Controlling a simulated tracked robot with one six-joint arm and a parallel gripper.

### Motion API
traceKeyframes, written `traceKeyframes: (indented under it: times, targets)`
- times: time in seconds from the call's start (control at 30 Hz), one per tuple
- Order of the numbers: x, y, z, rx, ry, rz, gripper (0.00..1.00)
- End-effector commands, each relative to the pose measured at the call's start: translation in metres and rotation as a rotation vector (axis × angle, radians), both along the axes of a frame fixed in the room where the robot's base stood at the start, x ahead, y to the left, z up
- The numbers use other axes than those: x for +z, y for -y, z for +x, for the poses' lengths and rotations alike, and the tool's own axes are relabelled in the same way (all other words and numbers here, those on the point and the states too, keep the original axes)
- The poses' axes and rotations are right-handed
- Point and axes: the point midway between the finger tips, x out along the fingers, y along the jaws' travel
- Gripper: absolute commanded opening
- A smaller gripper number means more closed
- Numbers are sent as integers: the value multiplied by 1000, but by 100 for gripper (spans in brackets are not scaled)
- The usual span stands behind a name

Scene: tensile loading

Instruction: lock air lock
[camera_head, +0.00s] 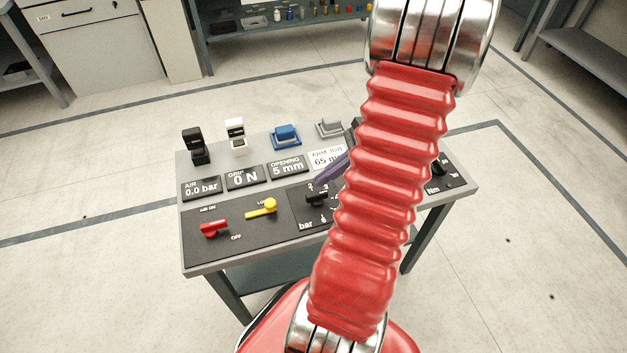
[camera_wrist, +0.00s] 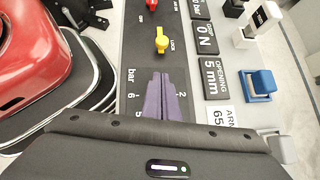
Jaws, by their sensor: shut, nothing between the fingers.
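The yellow lever (camera_head: 262,208) sits beside the "LOCK" lettering on the panel of the grey bench. It also shows in the wrist view (camera_wrist: 161,43), just beyond my fingertips. The red lever (camera_head: 214,228) is to its left, between "AIR ON" and "OFF", and shows at the top of the wrist view (camera_wrist: 151,5). My gripper (camera_head: 319,182) has purple fingers, which also show in the wrist view (camera_wrist: 160,80). They are shut and empty, over the bar dial's side of the panel and apart from the yellow lever. My arm hides the panel's middle right.
The black bar dial (camera_head: 316,196) is close to my fingertips. Displays read air 0.0 bar, grip 0 N and opening 5 mm. Black (camera_head: 196,146), white (camera_head: 235,136), blue (camera_head: 286,137) and grey (camera_head: 330,127) controls stand along the back edge. Open floor surrounds the bench.

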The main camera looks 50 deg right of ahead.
Motion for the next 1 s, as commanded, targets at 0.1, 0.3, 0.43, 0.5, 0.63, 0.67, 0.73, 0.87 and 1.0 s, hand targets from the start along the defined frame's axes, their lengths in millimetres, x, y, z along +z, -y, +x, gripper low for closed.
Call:
traceKeyframes:
  times: [0.1, 0.3, 0.43, 0.5, 0.63, 0.67, 0.73, 0.87, 1.0]
  targets:
    - [-10, -9, 7, 2, -2, 3, 0]
    - [-32, -25, 22, 3, -2, 4, 0]
    - [-46, -35, 31, 4, -2, 4, 0]
    - [-54, -40, 37, 3, -2, 4, 0]
    - [-65, -51, 47, 4, -2, 1, 0]
    - [-64, -54, 50, 4, -1, 1, 0]
    - [-65, -61, 56, 4, -1, 0, 0]
    - [-66, -70, 65, 2, -1, 0, 0]
    - [-66, -75, 70, 1, -1, 1, 0]
